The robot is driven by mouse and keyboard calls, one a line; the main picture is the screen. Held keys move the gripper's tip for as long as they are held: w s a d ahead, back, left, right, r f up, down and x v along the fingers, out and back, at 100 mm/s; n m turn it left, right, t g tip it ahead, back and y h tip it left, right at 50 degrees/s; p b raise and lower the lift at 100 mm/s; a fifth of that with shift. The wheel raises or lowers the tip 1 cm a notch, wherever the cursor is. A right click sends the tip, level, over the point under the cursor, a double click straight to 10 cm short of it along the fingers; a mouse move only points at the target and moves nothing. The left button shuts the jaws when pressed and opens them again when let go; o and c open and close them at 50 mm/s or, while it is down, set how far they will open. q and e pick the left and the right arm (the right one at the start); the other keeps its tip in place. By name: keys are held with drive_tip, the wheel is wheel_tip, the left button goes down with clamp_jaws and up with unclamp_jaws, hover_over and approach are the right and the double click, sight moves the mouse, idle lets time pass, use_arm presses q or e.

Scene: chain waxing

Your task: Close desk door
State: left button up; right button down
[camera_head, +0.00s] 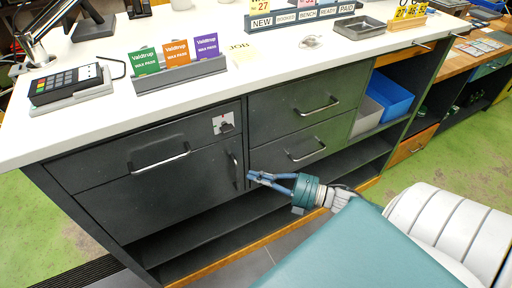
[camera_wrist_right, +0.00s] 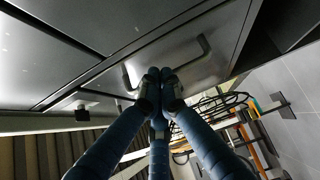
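The dark grey desk door (camera_head: 165,200) is the lower left front panel of the white-topped desk. It looks flush or nearly flush with the frame; I cannot tell if a small gap is left. Its upright bar handle (camera_head: 233,170) is near its right edge and also shows in the right wrist view (camera_wrist_right: 205,46). My right gripper (camera_head: 254,179) is just right of this handle, with its fingertips close to the desk front. In the right wrist view the fingertips (camera_wrist_right: 161,80) are together with nothing visible between them. Contact with the door is unclear. My left gripper is out of view.
Above the door is a drawer with a bar handle (camera_head: 160,161) and a small lock plate (camera_head: 225,123). Two drawers (camera_head: 305,105) are to the right, with an open shelf (camera_head: 225,228) below.

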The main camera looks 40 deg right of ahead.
drive_tip(key=v, duration=1.2)
drive_tip(key=shift+f, duration=0.1)
drive_tip(key=s+d+f+m+g+h, duration=0.1)
drive_tip(key=s+f+m+h, duration=0.2)
drive_tip(key=f, duration=0.6)
drive_tip(key=s+d+f+m+g+h, duration=0.1)
drive_tip(key=f+m+h, duration=0.2)
drive_tip(key=f+m, duration=0.45)
drive_tip(key=s+d+f+m+g+h, duration=0.1)
drive_tip(key=s+f+m+h, duration=0.15)
drive_tip(key=f, duration=0.75)
drive_tip(key=s+a+f+m+g+h, duration=0.1)
drive_tip(key=s+a+f+m+g, duration=0.3)
drive_tip(key=f, duration=0.3)
drive_tip(key=s+a+f+m+g+h, duration=0.1)
drive_tip(key=s+a+f+m+g, duration=0.1)
drive_tip(key=s+a+f, duration=0.35)
drive_tip(key=s+a+f+m+g, duration=0.1)
drive_tip(key=s+a+f+g, duration=0.1)
drive_tip(key=s+a+f, duration=0.2)
drive_tip(key=s+a+f+m+g, duration=0.2)
drive_tip(key=s+a+f+g, duration=0.1)
drive_tip(key=s+a, duration=0.3)
drive_tip(key=s+f, duration=0.1)
drive_tip(key=s, duration=0.1)
drive_tip(key=shift+s+y, duration=0.3)
drive_tip(key=shift+y, duration=0.05)
drive_tip(key=shift+d+f, duration=0.1)
